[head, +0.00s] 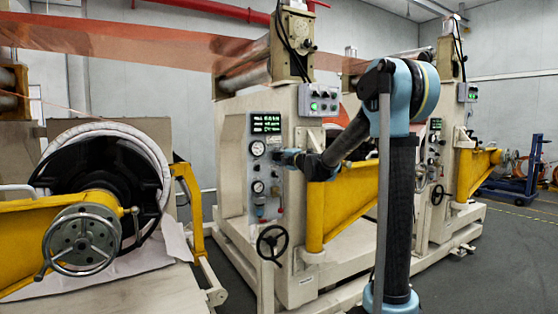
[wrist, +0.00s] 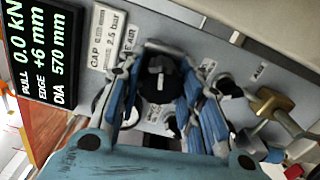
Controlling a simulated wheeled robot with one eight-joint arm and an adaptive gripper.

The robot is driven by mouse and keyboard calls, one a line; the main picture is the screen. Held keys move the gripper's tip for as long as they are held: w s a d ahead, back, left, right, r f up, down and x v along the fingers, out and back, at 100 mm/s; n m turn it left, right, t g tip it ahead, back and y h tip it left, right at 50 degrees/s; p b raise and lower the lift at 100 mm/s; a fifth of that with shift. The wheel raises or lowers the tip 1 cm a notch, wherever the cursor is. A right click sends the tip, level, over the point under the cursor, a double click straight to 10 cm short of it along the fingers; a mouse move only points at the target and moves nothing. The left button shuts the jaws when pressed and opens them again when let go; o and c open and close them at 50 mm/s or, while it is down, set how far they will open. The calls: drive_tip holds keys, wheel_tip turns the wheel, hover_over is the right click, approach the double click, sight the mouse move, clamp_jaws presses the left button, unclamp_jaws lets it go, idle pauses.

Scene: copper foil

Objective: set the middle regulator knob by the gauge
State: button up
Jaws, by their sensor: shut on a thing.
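A black round regulator knob (wrist: 157,88) with a pale mark on its face sits on the grey panel in the wrist view. My gripper (wrist: 156,76) has its two blue-and-grey fingers closed on the knob's sides. A white round dial, probably a gauge (wrist: 104,104), is mostly hidden behind the left finger, so its needle cannot be read. In the head view my gripper (head: 281,157) is at the control panel, just right of the upper white gauge (head: 258,148). A lower gauge (head: 258,187) sits below it. Their needles are too small to read, and the knob is hidden there.
A display (wrist: 40,50) reads PULL 0.0 kN, EDGE +6 mm, DIA 570 mm. A label (wrist: 106,38) shows GAP and 2.5 bar. A brass-coloured handle (wrist: 272,103) juts out at right. A black handwheel (head: 272,243) and yellow arm (head: 345,195) flank the panel below and right.

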drive_tip(key=shift+s+a+f, duration=0.1)
drive_tip(key=shift+s+f, duration=0.1)
drive_tip(key=shift+s, duration=0.05)
drive_tip(key=o, duration=1)
drive_tip(key=shift+o, duration=0.3)
drive_tip(key=shift+s+d+f, duration=0.1)
drive_tip(key=shift+s+d, duration=0.1)
drive_tip(key=shift+s, duration=0.05)
drive_tip(key=v, duration=1.1)
drive_tip(key=shift+d+r, duration=0.2)
drive_tip(key=shift+d, duration=0.05)
drive_tip(key=shift+w, duration=0.2)
